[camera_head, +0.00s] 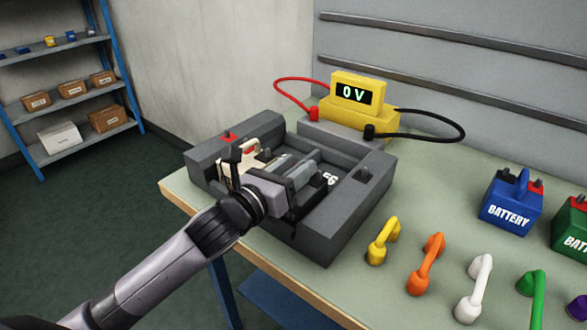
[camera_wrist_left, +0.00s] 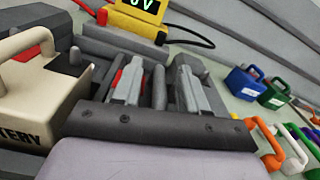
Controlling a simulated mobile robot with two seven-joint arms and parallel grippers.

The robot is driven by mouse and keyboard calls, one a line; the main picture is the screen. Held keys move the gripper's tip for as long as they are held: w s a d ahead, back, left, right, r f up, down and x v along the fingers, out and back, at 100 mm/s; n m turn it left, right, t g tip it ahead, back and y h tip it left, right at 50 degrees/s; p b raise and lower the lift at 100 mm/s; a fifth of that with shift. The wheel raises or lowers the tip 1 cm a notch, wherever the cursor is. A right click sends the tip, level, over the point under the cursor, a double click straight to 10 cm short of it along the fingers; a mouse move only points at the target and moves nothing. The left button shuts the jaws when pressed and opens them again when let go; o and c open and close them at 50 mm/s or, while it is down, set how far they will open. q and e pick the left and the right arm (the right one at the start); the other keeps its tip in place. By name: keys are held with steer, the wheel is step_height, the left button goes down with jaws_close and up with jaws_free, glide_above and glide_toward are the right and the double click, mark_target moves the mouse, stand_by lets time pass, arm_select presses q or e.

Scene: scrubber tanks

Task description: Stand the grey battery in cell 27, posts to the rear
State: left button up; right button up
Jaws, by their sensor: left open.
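My left gripper (camera_head: 300,168) is open over the dark grey battery tray (camera_head: 345,222), its fingers reaching down into the tray. In the left wrist view its two fingers (camera_wrist_left: 160,75) are apart, with dark grey surfaces between and behind them. A red patch shows beside the left finger there. I cannot clearly make out the grey battery; it may be hidden among the grey fingers and tray walls. A white cell number, partly covered, shows beside the gripper; I cannot read it surely. A cream battery (camera_wrist_left: 40,95) with a handle stands at the tray's left side. My right gripper is not in view.
A yellow meter (camera_head: 358,105) reading 0 V stands behind the tray, with red and black leads. Blue (camera_head: 512,205) and green (camera_head: 572,228) batteries stand at right. Yellow (camera_head: 382,242), orange (camera_head: 427,265), white (camera_head: 474,290) and green (camera_head: 533,297) handled pieces line the front.

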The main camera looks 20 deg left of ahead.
arm_select(q)
steer(key=shift+a, duration=0.1)
steer(key=b+v, duration=0.1)
steer(key=v, duration=1.1)
steer(key=shift+w, duration=0.1)
